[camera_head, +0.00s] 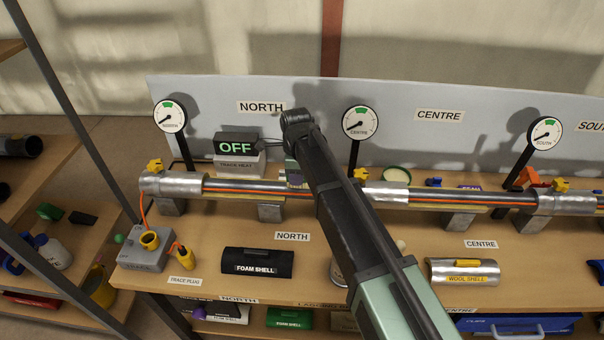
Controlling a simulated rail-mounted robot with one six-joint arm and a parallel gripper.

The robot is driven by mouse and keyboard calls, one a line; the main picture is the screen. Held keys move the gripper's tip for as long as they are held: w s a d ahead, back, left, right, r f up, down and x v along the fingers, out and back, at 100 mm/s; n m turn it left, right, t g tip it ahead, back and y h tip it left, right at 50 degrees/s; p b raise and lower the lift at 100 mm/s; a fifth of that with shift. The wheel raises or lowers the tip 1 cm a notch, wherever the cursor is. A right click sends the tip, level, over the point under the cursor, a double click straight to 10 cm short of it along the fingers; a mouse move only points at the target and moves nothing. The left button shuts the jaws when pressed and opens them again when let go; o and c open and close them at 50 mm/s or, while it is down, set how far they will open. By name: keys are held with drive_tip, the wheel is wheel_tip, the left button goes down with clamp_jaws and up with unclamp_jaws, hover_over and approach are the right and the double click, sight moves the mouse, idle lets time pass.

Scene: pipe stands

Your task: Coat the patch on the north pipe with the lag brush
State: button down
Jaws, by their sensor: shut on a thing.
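The north pipe (236,187) runs level on stands below the NORTH sign, a dark bare length with an orange line along it, between silver lagged ends. My gripper (294,178) is at this pipe, right of its middle, pointing down and partly hidden by my arm.
The trace heat box (235,164) reading OFF stands close behind the pipe. Gauges (170,117) rise behind the line. A black foam shell (257,262) and a grey plug box (146,248) lie in front. A pale pot (337,273) is half hidden by my arm.

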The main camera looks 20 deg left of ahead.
wheel_tip(320, 180, up, 2)
drive_tip(key=shift+r+p, duration=0.1)
drive_tip(key=shift+p, duration=0.95)
